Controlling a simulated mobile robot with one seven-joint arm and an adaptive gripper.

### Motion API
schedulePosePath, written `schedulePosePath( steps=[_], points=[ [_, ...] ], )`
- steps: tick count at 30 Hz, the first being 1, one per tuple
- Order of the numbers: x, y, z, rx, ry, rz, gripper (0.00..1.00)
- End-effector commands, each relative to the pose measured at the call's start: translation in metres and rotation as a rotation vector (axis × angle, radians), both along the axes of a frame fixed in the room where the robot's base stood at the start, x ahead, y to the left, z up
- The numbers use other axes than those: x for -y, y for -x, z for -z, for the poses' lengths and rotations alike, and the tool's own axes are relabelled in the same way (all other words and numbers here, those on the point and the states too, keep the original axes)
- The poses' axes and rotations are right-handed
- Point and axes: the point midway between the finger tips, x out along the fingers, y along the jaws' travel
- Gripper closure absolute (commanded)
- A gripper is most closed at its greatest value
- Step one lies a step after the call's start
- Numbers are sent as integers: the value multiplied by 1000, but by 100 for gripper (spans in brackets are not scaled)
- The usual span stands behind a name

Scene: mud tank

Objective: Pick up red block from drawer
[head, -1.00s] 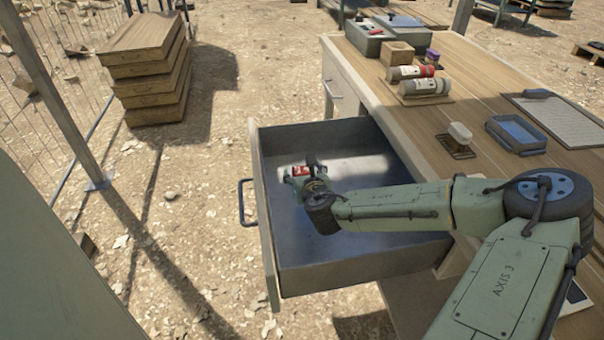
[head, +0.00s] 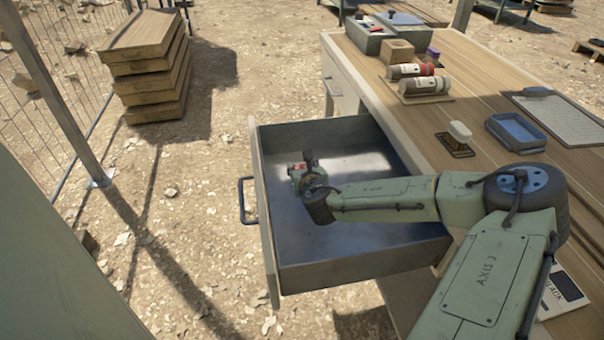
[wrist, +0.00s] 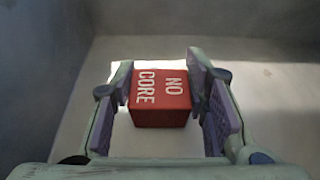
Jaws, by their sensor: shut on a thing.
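The red block (wrist: 160,98), marked "NO CORE" in white, sits between the two purple-padded fingers of my gripper (wrist: 165,100) in the wrist view. My gripper is shut on it. In the head view, my gripper (head: 302,168) is inside the open metal drawer (head: 350,262), toward its far left part. Only a small red patch of the block (head: 298,168) shows there, the rest hidden by the gripper. I cannot tell whether the block touches the drawer floor.
The drawer's walls and front with its handle (head: 243,200) surround my gripper. The wooden workbench (head: 480,100) at right carries two cylinders (head: 418,85), a brush (head: 459,132), a blue tray (head: 515,132) and a clipboard (head: 565,120). Stacked wooden boxes (head: 150,70) stand at back left.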

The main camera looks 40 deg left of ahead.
Motion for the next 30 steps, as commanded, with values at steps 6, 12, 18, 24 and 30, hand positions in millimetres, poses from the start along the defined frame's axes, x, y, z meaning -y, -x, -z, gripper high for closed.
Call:
schedulePosePath(
  steps=[6, 12, 18, 24, 30],
  points=[
    [0, 0, 0, 0, 0, 0, 84],
    [0, 0, 0, 0, 0, 0, 87],
    [0, 0, -6, 1, -1, 0, 87],
    [0, -1, -36, 4, 0, -1, 87],
    [1, -1, -93, 6, 0, 0, 87]
  ],
)
